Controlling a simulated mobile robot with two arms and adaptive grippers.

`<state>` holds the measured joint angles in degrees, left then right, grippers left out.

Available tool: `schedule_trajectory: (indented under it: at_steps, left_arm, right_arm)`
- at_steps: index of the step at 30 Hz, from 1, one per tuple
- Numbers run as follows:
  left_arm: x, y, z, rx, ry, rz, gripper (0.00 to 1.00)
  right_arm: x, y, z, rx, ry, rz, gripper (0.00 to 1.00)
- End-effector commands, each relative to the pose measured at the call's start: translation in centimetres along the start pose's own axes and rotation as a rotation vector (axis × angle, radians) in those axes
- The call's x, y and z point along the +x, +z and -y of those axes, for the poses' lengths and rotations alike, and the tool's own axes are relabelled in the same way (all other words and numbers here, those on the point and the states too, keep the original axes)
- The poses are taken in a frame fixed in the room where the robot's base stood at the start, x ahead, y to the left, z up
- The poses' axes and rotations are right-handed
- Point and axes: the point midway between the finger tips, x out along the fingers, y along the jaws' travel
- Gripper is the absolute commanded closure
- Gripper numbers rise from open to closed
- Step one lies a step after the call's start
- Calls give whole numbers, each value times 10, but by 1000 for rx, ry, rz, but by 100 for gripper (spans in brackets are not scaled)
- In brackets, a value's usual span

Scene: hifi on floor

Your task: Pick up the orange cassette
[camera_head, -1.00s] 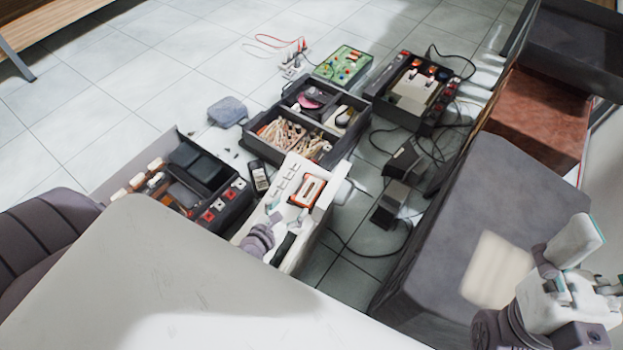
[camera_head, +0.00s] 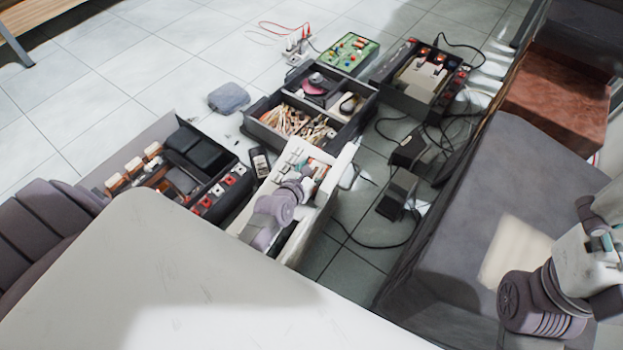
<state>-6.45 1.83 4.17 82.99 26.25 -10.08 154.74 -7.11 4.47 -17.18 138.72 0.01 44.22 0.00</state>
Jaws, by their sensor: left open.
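The orange cassette (camera_head: 321,172) is in the long white case on the floor; only a small orange-and-white part shows, as my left gripper covers most of it. The white case (camera_head: 343,163) stands slanted in the middle of the view. My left gripper (camera_head: 308,174) is open, right over the cassette; whether it touches the cassette is hidden. My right gripper (camera_head: 602,246) is at the right edge above the grey block, partly cut off, and its fingers do not show clearly.
A dark box with switches (camera_head: 232,200) stands left of the case. A dark divided tray (camera_head: 283,100) of sticks lies behind it. A green circuit board (camera_head: 348,53), a dark device (camera_head: 420,82) and loose cables lie farther back. A large grey block (camera_head: 450,215) fills the right.

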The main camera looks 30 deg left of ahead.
Motion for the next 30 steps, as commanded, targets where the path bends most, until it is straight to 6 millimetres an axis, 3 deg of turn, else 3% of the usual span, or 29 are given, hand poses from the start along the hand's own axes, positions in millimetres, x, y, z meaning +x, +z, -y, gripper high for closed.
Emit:
schedule_trajectory:
  at_steps: [6, 14, 23, 30]
  left_arm:
    - [0, 0, 0, 0, 0, -1, 27]
    - [0, 0, 0, 1, 0, -1, 69]
    - [-3, 7, 0, 0, 0, 0, 69]
    - [-19, 48, 0, -4, 1, 2, 69]
  right_arm:
    - [1, 0, 0, 0, -1, -1, 3]
    - [1, 0, 0, 0, -1, -1, 3]
    - [6, -1, 0, 0, 0, -5, 3]
    - [-7, -6, 0, 12, 35, 93, 3]
